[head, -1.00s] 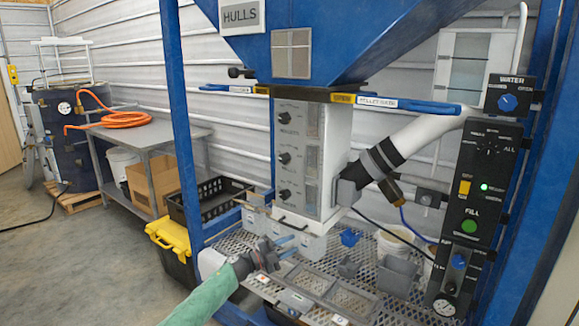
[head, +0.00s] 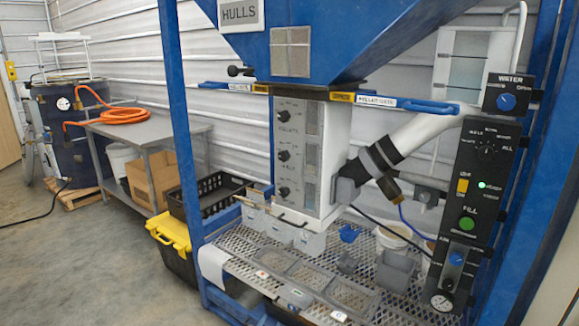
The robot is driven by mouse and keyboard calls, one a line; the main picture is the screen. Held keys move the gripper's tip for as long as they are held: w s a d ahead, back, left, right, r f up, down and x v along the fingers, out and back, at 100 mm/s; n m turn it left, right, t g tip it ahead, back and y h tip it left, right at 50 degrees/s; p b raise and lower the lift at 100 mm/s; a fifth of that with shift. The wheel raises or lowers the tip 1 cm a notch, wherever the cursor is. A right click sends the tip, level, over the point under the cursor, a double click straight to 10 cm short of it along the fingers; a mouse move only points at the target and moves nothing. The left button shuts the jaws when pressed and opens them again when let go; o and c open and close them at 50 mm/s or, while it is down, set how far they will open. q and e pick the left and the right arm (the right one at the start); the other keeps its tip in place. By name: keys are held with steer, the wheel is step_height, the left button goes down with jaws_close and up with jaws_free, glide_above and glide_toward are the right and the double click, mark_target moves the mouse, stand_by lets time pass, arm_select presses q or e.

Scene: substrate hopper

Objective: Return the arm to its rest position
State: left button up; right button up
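Neither of my grippers nor my arms shows in the head view now. The blue hopper (head: 375,35) with a HULLS sign (head: 241,14) stands in front. Under it is a pale dispenser box (head: 325,160) with several black knobs on its front. The mesh shelf (head: 240,245) below holds a row of shallow grey-framed trays (head: 308,276) at its front edge and grey bins (head: 309,241) under the dispenser.
A control panel (head: 487,185) with a lit green light is at the right. A white pipe (head: 425,131) slopes down from it. Grey container (head: 395,270) and white bucket (head: 392,239) stand at the shelf's right. A yellow-lidded case (head: 169,231) is left; floor (head: 80,275) beyond is open.

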arm_select(q)
steer(key=s+a+f+n+g, duration=0.1)
steer(key=s+g, duration=0.3)
steer(key=s, duration=0.9)
steer(key=s+a+f+n+g+y, duration=0.1)
steer(key=s+a+g, duration=0.3)
steer(key=s, duration=1)
steer(key=s+a+f+n+g+p, duration=0.1)
steer(key=s+g, duration=0.3)
steer(key=s, duration=1)
steer(key=shift+s+a+f+n+g, duration=0.3)
steer(key=shift+a+f+n, duration=0.35)
steer(key=shift+a+n, duration=0.2)
arm_select(e)
steer(key=shift+s+d+r+g+h, duration=0.15)
steer(key=shift+s+d+r, duration=0.05)
steer(key=shift+d+r, duration=0.3)
steer(key=shift+s+d+r+g+h, duration=0.15)
steer(key=shift+d+r, duration=0.25)
steer(key=shift+r, duration=0.2)
arm_select(q)
steer(key=shift+w, duration=0.1)
arm_select(e)
steer(key=shift+s+f, duration=0.1)
steer(key=shift+f, duration=0.2)
steer(key=shift+w+r, duration=0.2)
steer(key=shift+r, duration=0.1)
